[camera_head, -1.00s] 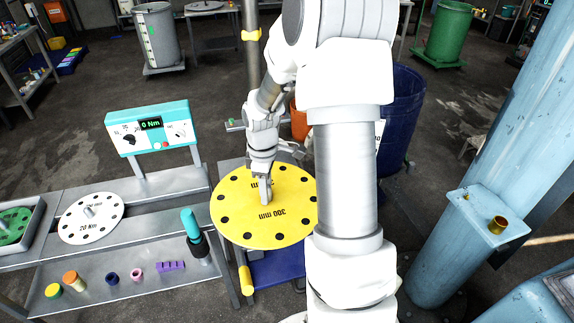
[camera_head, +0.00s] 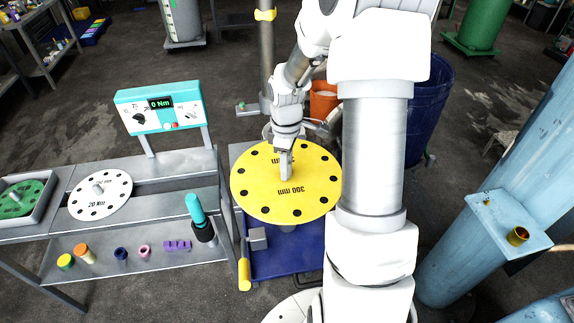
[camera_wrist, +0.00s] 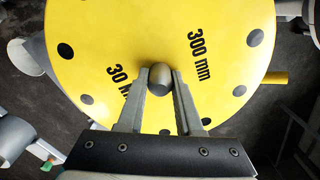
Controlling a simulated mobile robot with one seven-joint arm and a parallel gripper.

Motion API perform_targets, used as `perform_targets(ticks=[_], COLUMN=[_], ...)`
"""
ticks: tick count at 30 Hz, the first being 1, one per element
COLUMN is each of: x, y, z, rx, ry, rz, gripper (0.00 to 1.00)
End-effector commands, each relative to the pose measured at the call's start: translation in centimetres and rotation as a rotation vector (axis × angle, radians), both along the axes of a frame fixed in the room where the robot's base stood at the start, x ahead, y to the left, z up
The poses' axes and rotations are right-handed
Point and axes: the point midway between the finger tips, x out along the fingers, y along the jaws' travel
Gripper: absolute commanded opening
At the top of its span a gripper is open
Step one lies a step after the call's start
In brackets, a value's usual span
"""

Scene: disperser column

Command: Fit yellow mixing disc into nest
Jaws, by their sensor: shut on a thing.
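The yellow mixing disc (camera_head: 310,182), marked 300 mm and with dark holes near its rim, is roughly level over the blue platform (camera_head: 282,262). My gripper (camera_head: 286,172) is shut on the disc's central stub from above. In the wrist view the two fingers (camera_wrist: 160,85) flank the rounded grey stub (camera_wrist: 160,75) at the middle of the disc (camera_wrist: 110,35). A grey round part (camera_head: 288,228) shows just under the disc's near edge. I cannot make out a nest; the disc hides what lies beneath it.
Left stands a bench with a white disc (camera_head: 115,190), a teal torque meter (camera_head: 160,108) and a teal-handled tool (camera_head: 195,208). Small coloured parts lie on its lower shelf. A light-blue column (camera_head: 470,240) stands right; a dark blue barrel (camera_head: 430,100) is behind my arm.

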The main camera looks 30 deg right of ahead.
Motion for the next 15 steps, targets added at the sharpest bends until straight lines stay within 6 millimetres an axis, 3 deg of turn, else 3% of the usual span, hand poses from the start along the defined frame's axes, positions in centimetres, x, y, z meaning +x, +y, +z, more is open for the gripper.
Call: perform_targets(ticks=[15], x=[0.0], y=[0.0], z=[-2.0], rx=[-0.001], ry=[-0.001], rz=[-0.002], gripper=[0.0])
